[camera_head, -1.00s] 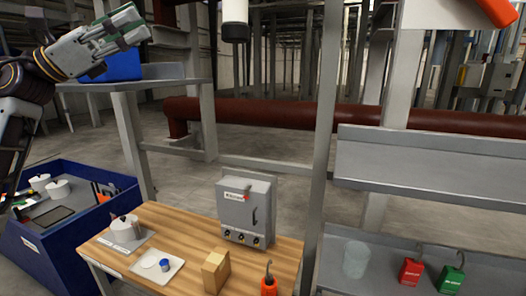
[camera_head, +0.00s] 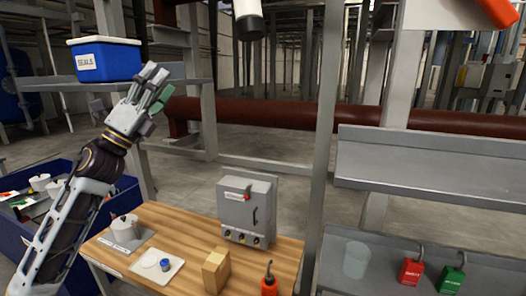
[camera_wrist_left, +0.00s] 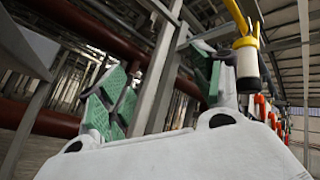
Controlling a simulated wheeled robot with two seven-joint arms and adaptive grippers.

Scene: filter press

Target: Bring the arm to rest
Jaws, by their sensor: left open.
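My left arm comes in from the left in the head view. Its gripper (camera_head: 150,88) is raised above the back left of the wooden table, pointing up and to the right. In the left wrist view the two green-padded fingers (camera_wrist_left: 158,95) stand apart with nothing between them. The gripper is empty. My right gripper is not in view.
A blue bin labelled SEALS (camera_head: 104,60) sits on a shelf behind the gripper. The wooden table (camera_head: 190,225) holds a grey control box (camera_head: 246,210), a white tray (camera_head: 156,266) and a wooden block (camera_head: 216,270). A grey post (camera_head: 322,150) stands right of it.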

